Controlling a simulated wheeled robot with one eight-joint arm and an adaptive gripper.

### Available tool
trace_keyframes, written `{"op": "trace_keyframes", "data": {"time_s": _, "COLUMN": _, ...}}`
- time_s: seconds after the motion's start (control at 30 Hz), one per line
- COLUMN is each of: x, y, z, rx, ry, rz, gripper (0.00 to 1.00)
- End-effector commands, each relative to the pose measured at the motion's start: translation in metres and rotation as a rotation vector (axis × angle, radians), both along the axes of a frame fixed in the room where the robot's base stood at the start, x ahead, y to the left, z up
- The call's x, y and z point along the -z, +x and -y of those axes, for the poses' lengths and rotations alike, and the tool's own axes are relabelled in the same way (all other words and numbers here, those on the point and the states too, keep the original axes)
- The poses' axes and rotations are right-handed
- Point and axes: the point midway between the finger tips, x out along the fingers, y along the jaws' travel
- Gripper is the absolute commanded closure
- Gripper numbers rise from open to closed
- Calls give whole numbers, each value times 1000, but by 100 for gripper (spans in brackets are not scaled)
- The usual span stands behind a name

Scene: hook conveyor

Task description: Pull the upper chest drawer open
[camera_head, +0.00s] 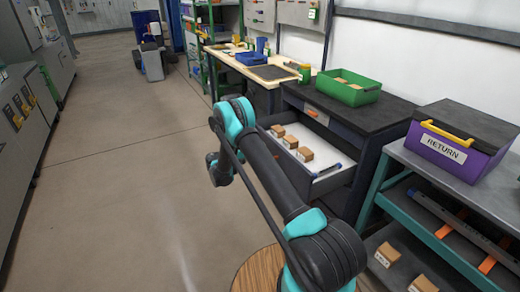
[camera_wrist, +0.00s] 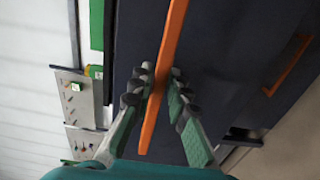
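The dark chest (camera_head: 386,112) stands right of centre in the head view. Its pulled-out drawer (camera_head: 333,183) shows a white inside with several small brown boxes (camera_head: 304,154) and a blue item by the near side. In the wrist view a long orange handle (camera_wrist: 172,45) runs across a dark front. My gripper (camera_wrist: 161,84) has its fingers on both sides of this handle and looks shut on it. A second orange handle (camera_wrist: 288,66) lies farther off to the right.
A green bin (camera_head: 352,95) stands on the chest top. A purple RETURN box (camera_head: 455,148) sits on a teal-legged bench (camera_head: 470,178) close at the right. A wooden workbench with a blue tray (camera_head: 252,59) stands behind the chest. The floor (camera_head: 120,180) at the left is clear.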

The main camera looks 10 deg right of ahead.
Motion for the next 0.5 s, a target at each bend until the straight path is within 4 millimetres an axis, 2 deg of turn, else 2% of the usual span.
{"op": "trace_keyframes", "data": {"time_s": 0.03, "x": 0, "y": 0, "z": 0, "rx": 0, "ry": 0, "rz": 0, "gripper": 74}}
{"op": "trace_keyframes", "data": {"time_s": 0.1, "x": 0, "y": 0, "z": 0, "rx": 0, "ry": 0, "rz": 0, "gripper": 67}}
{"op": "trace_keyframes", "data": {"time_s": 0.37, "x": 0, "y": 0, "z": 0, "rx": 0, "ry": -1, "rz": 0, "gripper": 67}}
{"op": "trace_keyframes", "data": {"time_s": 0.5, "x": 0, "y": -3, "z": -8, "rx": -1, "ry": -1, "rz": 0, "gripper": 67}}
